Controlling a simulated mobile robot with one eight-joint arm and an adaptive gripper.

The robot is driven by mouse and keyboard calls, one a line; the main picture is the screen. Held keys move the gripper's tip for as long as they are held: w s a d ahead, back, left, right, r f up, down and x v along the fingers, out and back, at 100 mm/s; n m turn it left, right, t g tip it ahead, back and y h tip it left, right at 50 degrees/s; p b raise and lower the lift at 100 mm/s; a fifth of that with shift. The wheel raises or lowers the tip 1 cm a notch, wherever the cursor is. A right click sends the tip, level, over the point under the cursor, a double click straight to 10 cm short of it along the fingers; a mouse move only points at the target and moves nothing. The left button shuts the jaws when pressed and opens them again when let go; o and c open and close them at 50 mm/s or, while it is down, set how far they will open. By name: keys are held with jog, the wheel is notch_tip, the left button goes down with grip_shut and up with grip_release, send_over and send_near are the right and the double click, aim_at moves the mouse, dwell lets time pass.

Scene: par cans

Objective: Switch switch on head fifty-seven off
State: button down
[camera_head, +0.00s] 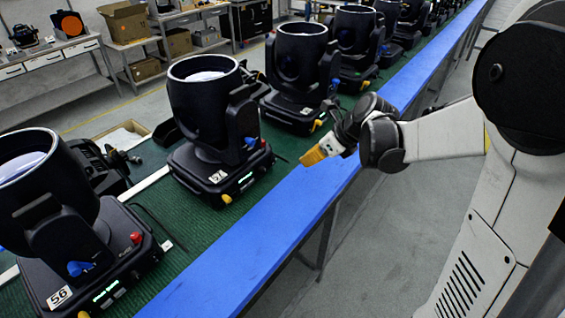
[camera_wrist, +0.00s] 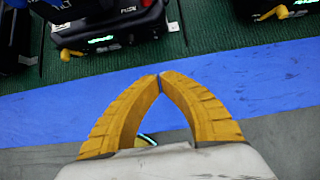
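A black stage head with label 56 (camera_head: 59,297) stands at the near left. The head behind it (camera_head: 205,110) has a label (camera_head: 217,177) too small to read surely; by its place it seems to be head fifty-seven. Its base shows a lit green display (camera_head: 246,180), a yellow lever (camera_head: 226,198) and a small red part (camera_head: 263,143); I cannot tell which is the switch. My gripper (camera_head: 313,156) is empty above the blue edge, right of this head. In the wrist view its yellow fingers (camera_wrist: 160,77) meet at the tips, apart from a base with a lit display (camera_wrist: 103,40).
More heads (camera_head: 298,72) run back in a row on the green mat (camera_head: 205,215). A blue strip (camera_head: 262,235) edges the bench, with open grey floor (camera_head: 385,235) to its right. Shelves with cardboard boxes (camera_head: 125,22) stand at the back left.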

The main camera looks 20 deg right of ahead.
aim_at(273, 160)
jog(key=b+x, duration=0.3)
jog(key=x, duration=0.7)
jog(key=shift+s, duration=0.15)
jog(key=w+a, duration=0.1)
jog(key=w+a+b, duration=0.1)
jog(key=shift+w+f, duration=0.3)
jog(key=shift+w+a, duration=0.15)
jog(key=shift+w, duration=0.2)
